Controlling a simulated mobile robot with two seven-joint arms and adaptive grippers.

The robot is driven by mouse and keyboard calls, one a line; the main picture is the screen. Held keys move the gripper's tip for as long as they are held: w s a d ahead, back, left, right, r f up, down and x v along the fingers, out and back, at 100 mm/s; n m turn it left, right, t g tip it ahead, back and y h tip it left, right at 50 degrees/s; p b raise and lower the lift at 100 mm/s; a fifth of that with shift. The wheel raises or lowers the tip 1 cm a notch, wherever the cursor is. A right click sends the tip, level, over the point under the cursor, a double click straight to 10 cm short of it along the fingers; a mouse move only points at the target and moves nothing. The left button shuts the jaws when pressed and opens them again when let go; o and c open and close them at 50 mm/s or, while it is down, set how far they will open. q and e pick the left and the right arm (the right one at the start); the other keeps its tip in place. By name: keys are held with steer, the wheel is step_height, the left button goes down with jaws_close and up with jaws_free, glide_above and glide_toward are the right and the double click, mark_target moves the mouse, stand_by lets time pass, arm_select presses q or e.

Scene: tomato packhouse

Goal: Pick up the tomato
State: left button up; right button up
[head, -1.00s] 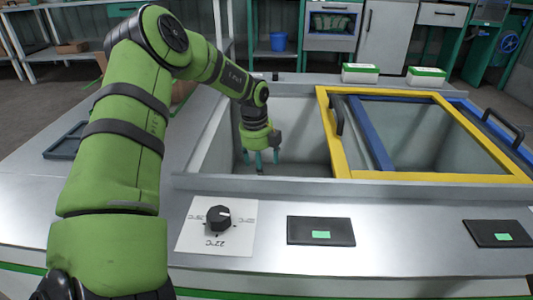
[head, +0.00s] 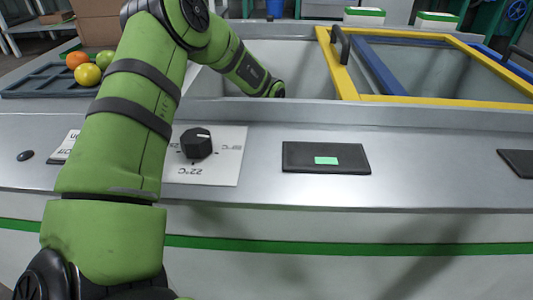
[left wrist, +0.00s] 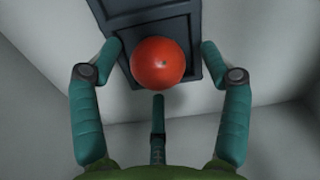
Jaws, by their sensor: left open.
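A red tomato (left wrist: 158,63) sits on a dark grey tray (left wrist: 193,22) inside a pale-walled bin in the left wrist view. My left gripper (left wrist: 160,50) is open, its teal fingers spread to the left, right and near side of the tomato. No clear contact with it shows. In the head view my left arm reaches down into the open left bin (head: 300,65); the bin's front wall hides the gripper and the red tomato. My right gripper is not in view.
A yellow-framed lid (head: 440,100) with a black handle covers the bin's right part. An orange tomato (head: 77,59), a yellow one (head: 88,74) and a green one (head: 103,60) lie on a dark tray (head: 35,85) at left. A dial (head: 196,143) sits on the front ledge.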

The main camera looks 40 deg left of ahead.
arm_select(q)
steer(key=shift+f, duration=0.15)
steer(key=c, duration=0.9)
